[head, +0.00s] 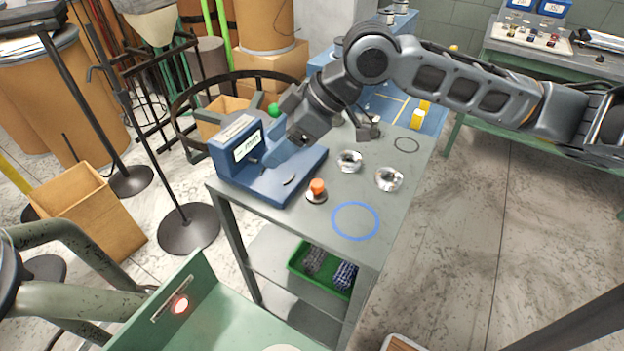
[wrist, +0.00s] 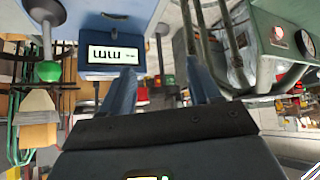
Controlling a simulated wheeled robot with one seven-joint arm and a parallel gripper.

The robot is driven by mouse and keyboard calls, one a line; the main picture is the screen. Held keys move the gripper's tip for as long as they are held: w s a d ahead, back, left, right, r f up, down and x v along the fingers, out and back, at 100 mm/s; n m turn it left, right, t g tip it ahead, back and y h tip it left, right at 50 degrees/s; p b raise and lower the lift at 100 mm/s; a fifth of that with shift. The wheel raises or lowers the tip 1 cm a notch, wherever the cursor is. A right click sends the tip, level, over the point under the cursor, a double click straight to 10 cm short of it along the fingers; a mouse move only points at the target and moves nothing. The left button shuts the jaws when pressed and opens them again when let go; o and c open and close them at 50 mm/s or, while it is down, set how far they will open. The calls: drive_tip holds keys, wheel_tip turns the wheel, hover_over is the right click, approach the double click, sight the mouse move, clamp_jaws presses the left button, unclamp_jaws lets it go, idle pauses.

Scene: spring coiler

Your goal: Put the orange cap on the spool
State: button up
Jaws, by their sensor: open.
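A small orange cap (head: 317,186) stands on a low dark round base near the front middle of the table. Two shiny, silvery round pieces lie behind and to the right of it: one (head: 349,161) nearer the arm and one (head: 388,179) farther right. They may be wire spools; I cannot tell. My gripper (head: 272,156) is just beside the blue machine's display head, left of and above the orange cap. In the wrist view my gripper (wrist: 163,75) shows its two blue fingers apart with nothing between them. The cap is not visible there.
The blue coiler (head: 238,147) with a lit display stands at the table's left; its display also shows in the wrist view (wrist: 110,53). A blue ring (head: 355,221) marks bare tabletop at front right. A green bin (head: 318,268) sits on the shelf below.

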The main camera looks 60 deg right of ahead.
sight(317, 183)
drive_tip(key=s+d+f+m+g+h, duration=0.25)
drive_tip(key=s+d+f, duration=0.25)
drive_tip(key=s, duration=0.3)
drive_tip(key=shift+n+g, duration=0.35)
drive_tip(key=shift+n, duration=0.1)
drive_tip(key=shift+p+x, duration=0.6)
drive_tip(key=shift+x, duration=3.25)
drive_tip(key=shift+w+d, duration=0.15)
drive_tip(key=shift+d, duration=0.05)
drive_tip(key=shift+c, duration=0.4)
drive_tip(key=shift+r, duration=0.1)
drive_tip(key=c, duration=0.9)
drive_tip(key=shift+r, duration=0.1)
drive_tip(key=shift+c, duration=0.2)
